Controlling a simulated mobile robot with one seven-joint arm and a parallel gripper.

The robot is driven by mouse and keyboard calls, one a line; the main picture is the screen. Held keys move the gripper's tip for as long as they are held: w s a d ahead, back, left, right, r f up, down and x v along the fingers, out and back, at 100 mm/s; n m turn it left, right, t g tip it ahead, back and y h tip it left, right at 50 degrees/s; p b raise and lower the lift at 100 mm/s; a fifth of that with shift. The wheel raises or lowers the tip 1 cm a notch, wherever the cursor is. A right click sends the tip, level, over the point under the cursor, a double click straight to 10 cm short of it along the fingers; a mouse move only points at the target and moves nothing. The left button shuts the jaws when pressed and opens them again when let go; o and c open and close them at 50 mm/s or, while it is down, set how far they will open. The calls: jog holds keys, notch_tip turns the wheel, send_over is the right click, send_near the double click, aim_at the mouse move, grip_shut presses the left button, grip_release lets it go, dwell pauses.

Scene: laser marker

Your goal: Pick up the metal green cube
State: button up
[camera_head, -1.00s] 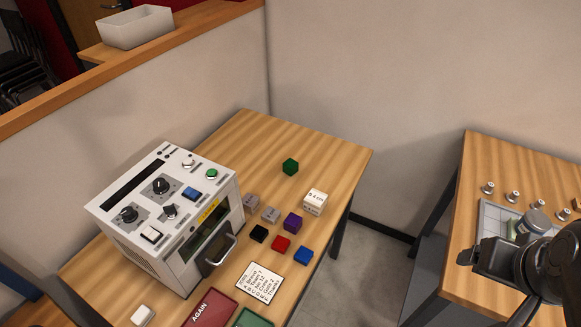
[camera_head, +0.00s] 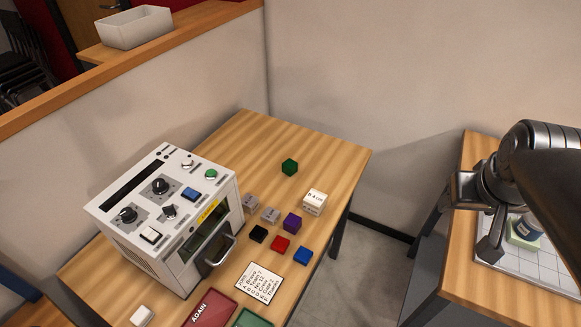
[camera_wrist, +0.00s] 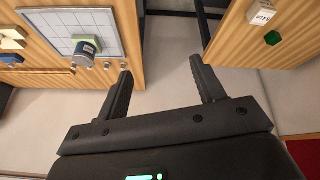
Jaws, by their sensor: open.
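The green cube (camera_head: 290,167) sits on the wooden table, near its back, apart from the other cubes. It also shows in the wrist view (camera_wrist: 272,38) at the upper right, beside a white lettered block. My gripper (camera_wrist: 160,84) is open and empty in the wrist view, its two dark fingers spread over the gap between the two tables. In the head view my gripper (camera_head: 474,212) is at the right, beside and above the right table, well to the right of the green cube. Nothing hides the cube in either view.
A white machine (camera_head: 165,215) with knobs stands left on the cube's table. Purple (camera_head: 292,222), black, red, blue and grey cubes and a white block (camera_head: 314,202) lie nearer the front. A card (camera_head: 259,283) lies in front. A wall runs behind the tables.

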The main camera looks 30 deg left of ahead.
jog(key=w+a+f+n, duration=0.2)
jog(key=w+a+n, duration=0.1)
jog(key=w+a, duration=0.45)
jog(key=n+g+y, duration=0.4)
jog(key=n+y, duration=0.2)
jog(key=n, duration=0.3)
send_near(291, 163)
jog(key=x, duration=0.3)
jog(key=a+x, duration=0.1)
jog(key=x, duration=0.1)
jog(key=shift+s+a, duration=0.1)
jog(key=shift+s, duration=0.1)
jog(key=x, duration=0.2)
jog(key=d+x, duration=0.1)
jog(key=x, duration=0.2)
jog(key=shift+w+a+f, duration=0.1)
jog(key=shift+f, duration=0.2)
jog(key=c, duration=1.2)
